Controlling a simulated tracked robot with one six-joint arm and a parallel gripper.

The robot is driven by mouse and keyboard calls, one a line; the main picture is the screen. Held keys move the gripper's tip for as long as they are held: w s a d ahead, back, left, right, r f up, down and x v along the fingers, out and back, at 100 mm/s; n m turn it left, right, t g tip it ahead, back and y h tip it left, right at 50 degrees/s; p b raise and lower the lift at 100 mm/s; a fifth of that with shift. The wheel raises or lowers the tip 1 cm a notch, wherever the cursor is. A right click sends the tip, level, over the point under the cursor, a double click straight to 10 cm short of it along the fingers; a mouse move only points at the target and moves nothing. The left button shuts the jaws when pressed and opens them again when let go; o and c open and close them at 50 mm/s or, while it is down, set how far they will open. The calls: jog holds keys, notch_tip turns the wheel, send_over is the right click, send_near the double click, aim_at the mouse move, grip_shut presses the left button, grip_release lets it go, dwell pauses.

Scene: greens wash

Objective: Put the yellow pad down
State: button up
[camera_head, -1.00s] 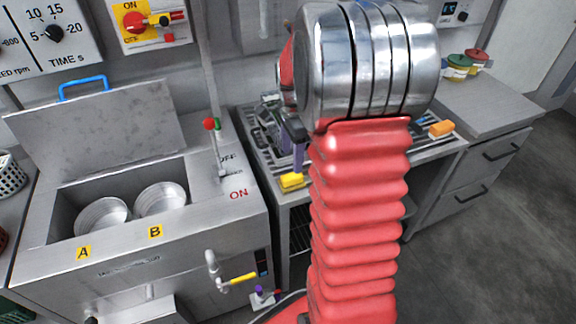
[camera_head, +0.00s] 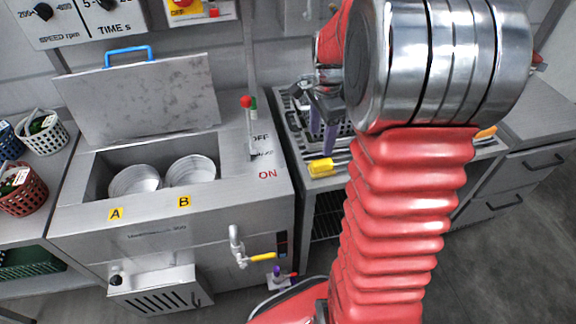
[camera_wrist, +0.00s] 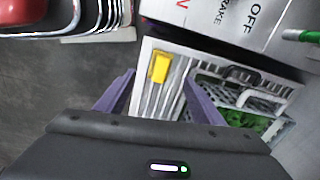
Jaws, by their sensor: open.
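The yellow pad (camera_head: 321,167) lies at the front left part of the slatted metal draining surface (camera_head: 322,184), right of the washer. It also shows in the wrist view (camera_wrist: 159,68), flat on the slats. My gripper (camera_head: 323,122) has purple fingers and is above and behind the pad in the head view. In the wrist view my gripper (camera_wrist: 158,92) has its fingers apart, with nothing between them, and the pad lies beyond the tips. Part of my arm hides the right of the draining surface in the head view.
A steel washer (camera_head: 165,240) with an open lid and two baskets marked A and B stands left. Its red-knobbed lever (camera_head: 249,125) rises near the draining surface. A crate with greens (camera_wrist: 245,100) sits beside the pad. An orange block (camera_head: 486,133) lies right.

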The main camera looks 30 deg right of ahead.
jog(key=s+a+r+n+t, duration=0.2)
jog(key=s+a+r+n, duration=0.4)
jog(key=a+r+n, duration=0.4)
jog(key=s+a+r+n+t, duration=0.1)
jog(key=s+a+n+t, duration=0.2)
jog(key=s+a+n, duration=0.6)
jog(key=s+a, duration=0.1)
jog(key=a, duration=0.1)
jog(key=shift+s+a+n, duration=0.3)
jog(key=shift+s+a, duration=0.1)
